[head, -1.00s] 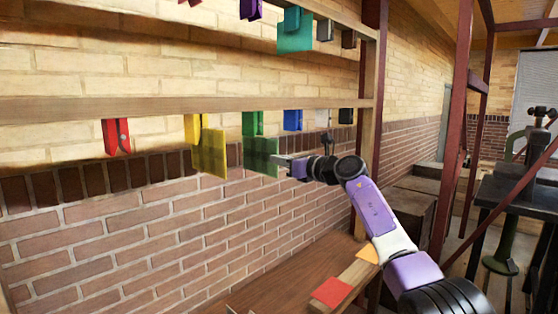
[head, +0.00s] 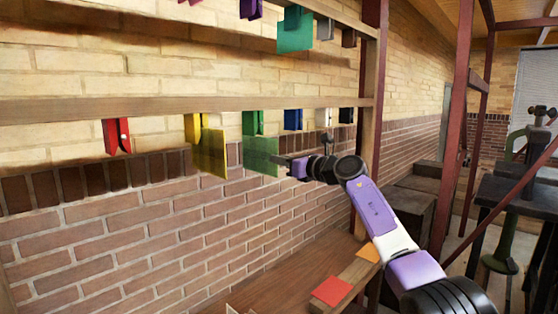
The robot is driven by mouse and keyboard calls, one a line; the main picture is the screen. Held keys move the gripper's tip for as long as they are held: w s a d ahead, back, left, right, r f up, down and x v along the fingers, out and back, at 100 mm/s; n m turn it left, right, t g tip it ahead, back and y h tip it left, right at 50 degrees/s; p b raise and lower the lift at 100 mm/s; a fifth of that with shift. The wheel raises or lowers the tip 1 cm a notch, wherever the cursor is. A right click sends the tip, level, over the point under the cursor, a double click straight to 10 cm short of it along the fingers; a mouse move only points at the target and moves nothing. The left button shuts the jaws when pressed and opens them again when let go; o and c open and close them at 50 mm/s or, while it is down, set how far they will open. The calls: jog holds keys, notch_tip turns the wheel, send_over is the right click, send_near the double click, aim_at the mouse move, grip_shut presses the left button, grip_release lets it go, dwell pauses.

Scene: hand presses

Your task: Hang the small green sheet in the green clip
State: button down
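The small green sheet (head: 260,157) hangs flat and upright just below the green clip (head: 252,123) on the lower wooden rail. Its top edge meets the clip's lower end; whether the jaws grip it is too small to tell. My gripper (head: 279,160) reaches in from the right and looks shut on the sheet's right edge, its fingers showing as a thin dark line.
A yellow sheet (head: 207,153) hangs from the yellow clip (head: 193,127) on the left. A red clip (head: 116,136) and blue clip (head: 293,119) flank these. A larger green sheet (head: 295,36) hangs above. Red (head: 332,291) and orange (head: 369,252) sheets lie below.

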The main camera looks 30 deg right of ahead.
jog(key=shift+r, duration=0.4)
jog(key=shift+r, duration=0.35)
jog(key=shift+r, duration=0.65)
jog(key=shift+r, duration=0.35)
jog(key=shift+r, duration=0.35)
jog(key=shift+r, duration=0.2)
jog(key=c, duration=1.6)
grip_release()
